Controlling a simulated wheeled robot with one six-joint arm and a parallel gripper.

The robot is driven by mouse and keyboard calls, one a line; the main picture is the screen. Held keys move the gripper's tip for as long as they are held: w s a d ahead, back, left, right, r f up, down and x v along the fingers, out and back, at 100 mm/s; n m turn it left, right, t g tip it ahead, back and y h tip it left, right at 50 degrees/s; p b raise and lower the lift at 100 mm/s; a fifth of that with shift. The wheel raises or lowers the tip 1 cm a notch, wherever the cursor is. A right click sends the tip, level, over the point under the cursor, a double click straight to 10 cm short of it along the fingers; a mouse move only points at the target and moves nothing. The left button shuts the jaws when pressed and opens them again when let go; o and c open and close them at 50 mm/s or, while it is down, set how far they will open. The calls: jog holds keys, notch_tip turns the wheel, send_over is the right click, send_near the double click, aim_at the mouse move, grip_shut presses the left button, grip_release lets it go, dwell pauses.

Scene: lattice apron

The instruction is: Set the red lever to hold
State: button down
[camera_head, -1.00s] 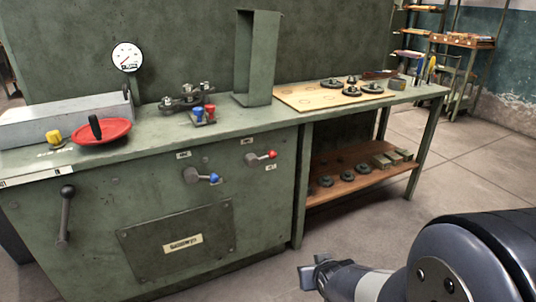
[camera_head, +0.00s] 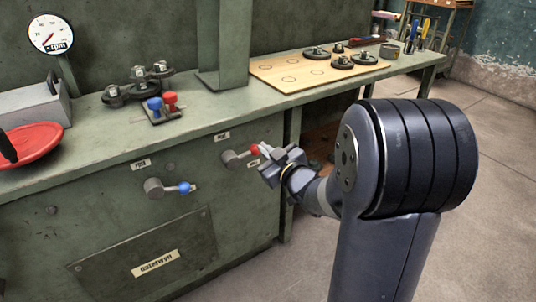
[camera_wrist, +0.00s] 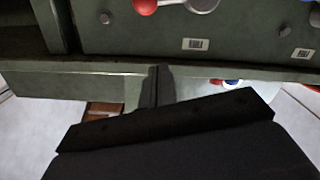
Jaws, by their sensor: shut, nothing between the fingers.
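The red lever (camera_head: 240,155) has a grey hub on the cabinet front and a red knob. Its arm points right and slightly up in the head view. One small label (camera_head: 222,136) sits above the hub and another (camera_head: 253,165) below the knob; I cannot read them. My gripper (camera_head: 264,153) is shut and empty, close beside the red knob; contact cannot be told. In the wrist view the closed fingers (camera_wrist: 158,76) show below the red knob (camera_wrist: 145,5), which is cut by the top edge.
A blue-knobbed lever (camera_head: 168,188) is lower left on the same panel. A block with blue and red knobs (camera_head: 162,107) stands on the bench top above. A red dish (camera_head: 32,146) is far left. Open floor (camera_head: 475,215) lies to the right.

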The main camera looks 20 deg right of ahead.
aim_at(243, 155)
jog(key=w+f+b, duration=0.2)
jog(key=w+f, duration=0.2)
jog(key=w, duration=0.3)
jog(key=shift+a+b, duration=0.4)
jog(key=shift+w, duration=0.1)
jog(key=shift+d+f+m, duration=0.1)
jog(key=shift+f+m, duration=0.15)
jog(key=shift+m, duration=0.05)
